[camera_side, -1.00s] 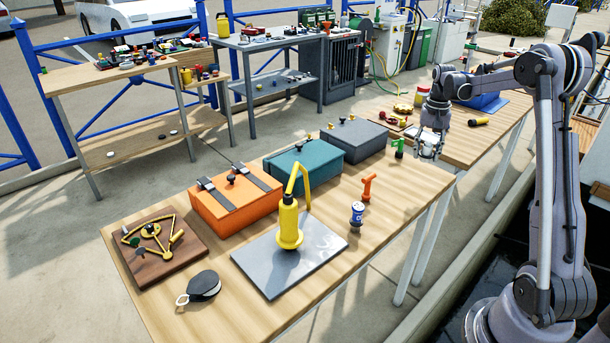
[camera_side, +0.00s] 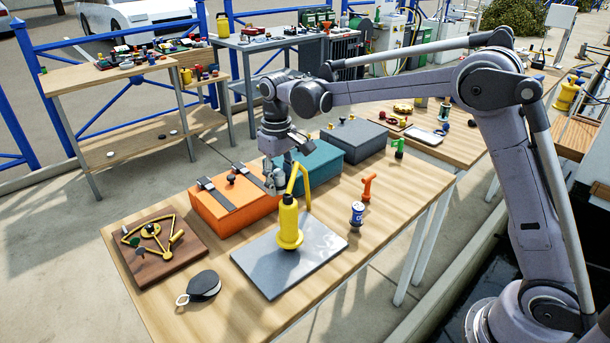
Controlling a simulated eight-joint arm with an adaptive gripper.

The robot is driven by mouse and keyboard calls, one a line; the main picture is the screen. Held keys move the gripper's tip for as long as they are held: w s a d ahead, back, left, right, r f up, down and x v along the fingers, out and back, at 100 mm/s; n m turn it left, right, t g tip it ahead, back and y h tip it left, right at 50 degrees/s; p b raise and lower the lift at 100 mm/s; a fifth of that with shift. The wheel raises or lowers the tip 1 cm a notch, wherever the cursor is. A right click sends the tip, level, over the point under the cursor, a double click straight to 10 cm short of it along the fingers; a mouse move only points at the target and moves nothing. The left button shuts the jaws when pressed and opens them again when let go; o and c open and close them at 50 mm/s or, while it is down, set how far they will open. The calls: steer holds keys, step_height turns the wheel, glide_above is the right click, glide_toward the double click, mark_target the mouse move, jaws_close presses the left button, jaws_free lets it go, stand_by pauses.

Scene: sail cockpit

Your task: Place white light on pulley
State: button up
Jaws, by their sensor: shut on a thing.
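My gripper (camera_side: 275,184) hangs fingers down above the middle of the table, by the orange case and behind the yellow pump's handle. It is shut on a small pale thing, which I take to be the white light; the fingers and pump handle mostly hide it. The gripper is well above and to the right of the pulley, apart from it.
The yellow pump (camera_side: 289,225) stands upright on a grey plate (camera_side: 325,240), close to my gripper. The orange case (camera_side: 235,205), teal case (camera_side: 325,162) and grey case (camera_side: 355,139) line the back. A wooden board with a brass instrument (camera_side: 160,268) lies left. Bare wood surrounds the pulley.

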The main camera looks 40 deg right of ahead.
steer(key=s+a+n, duration=0.3)
steer(key=a+n, duration=0.1)
steer(key=a, duration=1)
glide_above(202, 283)
steer(key=f, duration=0.6)
steer(key=shift+d, duration=0.25)
steer(key=shift+a+f, duration=0.3)
steer(key=shift+f, duration=1.85)
steer(key=shift+f, duration=0.1)
steer(key=o, duration=1.1)
steer(key=shift+o, duration=0.2)
